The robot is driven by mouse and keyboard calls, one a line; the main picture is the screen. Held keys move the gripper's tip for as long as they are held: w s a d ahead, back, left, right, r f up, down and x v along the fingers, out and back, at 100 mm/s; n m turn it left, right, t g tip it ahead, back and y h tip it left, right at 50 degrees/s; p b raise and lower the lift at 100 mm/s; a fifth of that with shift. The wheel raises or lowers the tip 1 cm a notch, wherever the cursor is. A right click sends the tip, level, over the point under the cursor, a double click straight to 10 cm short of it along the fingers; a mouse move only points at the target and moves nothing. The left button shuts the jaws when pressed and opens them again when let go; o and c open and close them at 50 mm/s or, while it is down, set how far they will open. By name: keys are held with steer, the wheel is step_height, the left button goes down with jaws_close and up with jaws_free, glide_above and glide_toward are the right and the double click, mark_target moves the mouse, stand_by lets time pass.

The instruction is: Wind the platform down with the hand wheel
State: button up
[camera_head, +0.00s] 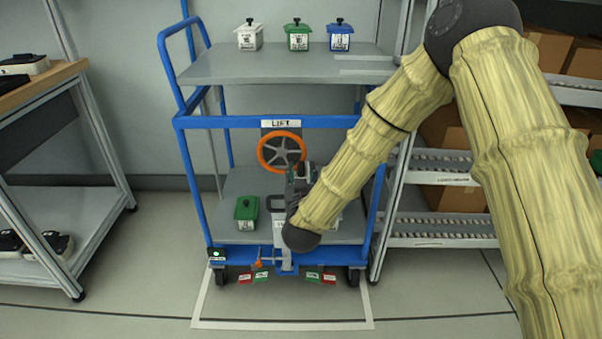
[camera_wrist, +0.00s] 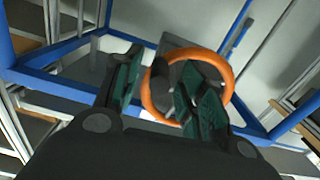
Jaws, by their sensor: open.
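The orange hand wheel (camera_head: 262,153) is mounted on the blue lift cart under a LIFT label (camera_head: 280,124). The grey platform (camera_head: 225,70) is the cart's upper deck. My gripper (camera_head: 302,177) is at the lower right of the wheel. In the wrist view my gripper (camera_wrist: 163,92) is open, its two dark green finger pads apart in front of the hand wheel (camera_wrist: 233,80). A dark, rounded grip (camera_wrist: 161,76) shows between the fingers. I cannot tell whether they touch it. My arm hides part of the cart's right side.
White (camera_head: 250,38), green (camera_head: 298,38) and blue (camera_head: 340,39) lidded boxes stand on the platform. Another green box (camera_head: 246,213) sits on the lower deck (camera_head: 225,188). A workbench (camera_head: 60,165) is left, roller shelving (camera_head: 440,242) right.

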steer(key=shift+w, duration=0.95)
jaws_close()
